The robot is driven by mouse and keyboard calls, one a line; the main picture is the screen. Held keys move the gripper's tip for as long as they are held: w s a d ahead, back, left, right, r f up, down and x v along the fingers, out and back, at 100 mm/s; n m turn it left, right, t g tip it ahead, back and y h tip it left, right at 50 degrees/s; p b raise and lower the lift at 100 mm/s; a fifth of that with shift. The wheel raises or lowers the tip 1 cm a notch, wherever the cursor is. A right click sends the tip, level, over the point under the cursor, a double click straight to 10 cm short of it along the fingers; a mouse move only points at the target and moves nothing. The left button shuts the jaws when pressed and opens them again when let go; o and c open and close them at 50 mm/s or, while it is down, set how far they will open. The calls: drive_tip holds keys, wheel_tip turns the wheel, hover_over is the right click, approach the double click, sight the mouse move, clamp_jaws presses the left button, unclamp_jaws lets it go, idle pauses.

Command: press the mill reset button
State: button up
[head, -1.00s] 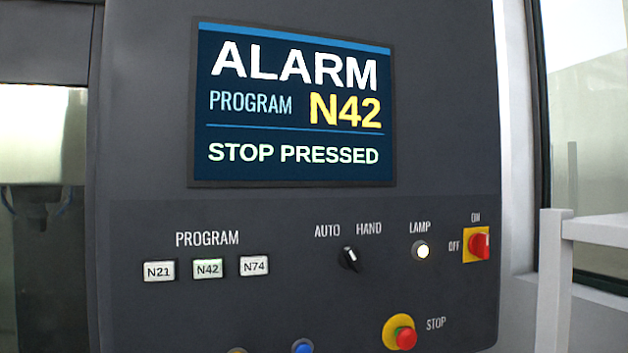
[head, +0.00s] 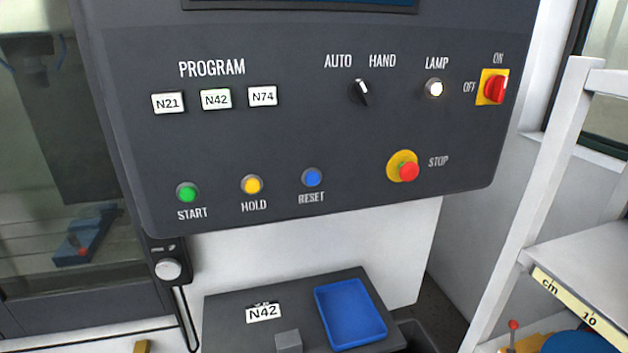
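The mill's dark control panel (head: 310,125) fills the upper middle of the head view. The blue reset button (head: 312,177) is in its bottom row, with the label RESET under it. To its left are the yellow hold button (head: 251,184) and the green start button (head: 187,192). To its right is the red stop button (head: 407,171) on a yellow base. The screen (head: 300,4) shows only its bottom edge; its text is out of view. My gripper is not in view.
Above are program keys (head: 216,99), an AUTO/HAND knob (head: 361,92), a lit lamp button (head: 435,88) and a red switch (head: 494,88). Below, a dark shelf (head: 235,332) holds a blue tray (head: 350,313) and an N42 label (head: 263,312). A white rack (head: 590,255) stands right.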

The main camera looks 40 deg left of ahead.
clamp_jaws()
idle(1.6)
